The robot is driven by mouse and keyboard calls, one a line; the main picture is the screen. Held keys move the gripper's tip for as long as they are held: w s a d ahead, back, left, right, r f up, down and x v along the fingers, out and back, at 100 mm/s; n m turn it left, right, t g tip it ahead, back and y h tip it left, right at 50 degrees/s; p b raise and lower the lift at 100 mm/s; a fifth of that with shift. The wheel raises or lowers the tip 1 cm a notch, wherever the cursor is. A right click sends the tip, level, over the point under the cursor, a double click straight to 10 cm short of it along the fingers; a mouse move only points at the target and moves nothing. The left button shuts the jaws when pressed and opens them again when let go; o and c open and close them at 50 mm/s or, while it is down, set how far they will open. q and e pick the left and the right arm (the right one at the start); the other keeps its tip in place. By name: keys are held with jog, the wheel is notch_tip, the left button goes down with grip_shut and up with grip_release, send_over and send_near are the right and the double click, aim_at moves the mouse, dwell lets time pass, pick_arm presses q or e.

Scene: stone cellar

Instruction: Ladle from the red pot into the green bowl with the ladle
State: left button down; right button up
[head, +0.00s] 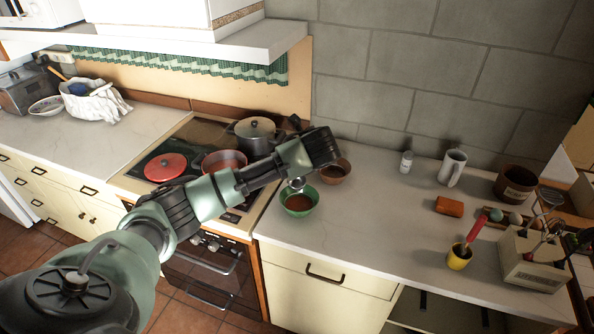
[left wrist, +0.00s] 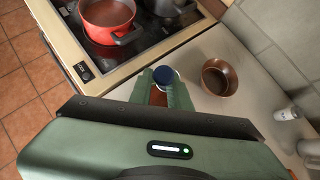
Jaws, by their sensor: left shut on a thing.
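The red pot (head: 212,168) stands on the stove, partly hidden by my left arm; it also shows in the left wrist view (left wrist: 122,40). The green bowl (head: 285,208) is on the counter right of the stove, with brown contents in it. My left gripper (left wrist: 166,92) is shut on the ladle, whose blue handle end (left wrist: 165,75) points up at the wrist camera. In the head view a grey metal part of the ladle (head: 297,184) shows at the green bowl's far rim. I cannot tell whether it touches. My right gripper is not in view.
A brown bowl (head: 336,172) sits just behind the green bowl. A dark lidded pot (head: 255,133) and a red lid (head: 165,167) are on the stove. A yellow cup (head: 459,258), orange block (head: 448,206) and utensil box (head: 530,262) stand right. The counter between is clear.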

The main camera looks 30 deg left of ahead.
pick_arm(q)
jog(key=w+a+r+g+h, duration=0.3)
jog(key=w+a+r, duration=0.2)
jog(key=shift+w+a+r+g+h, duration=0.2)
jog(key=shift+w+a+g+h, duration=0.1)
jog(key=shift+a+h, duration=0.1)
dwell(0.5)
dwell(0.4)
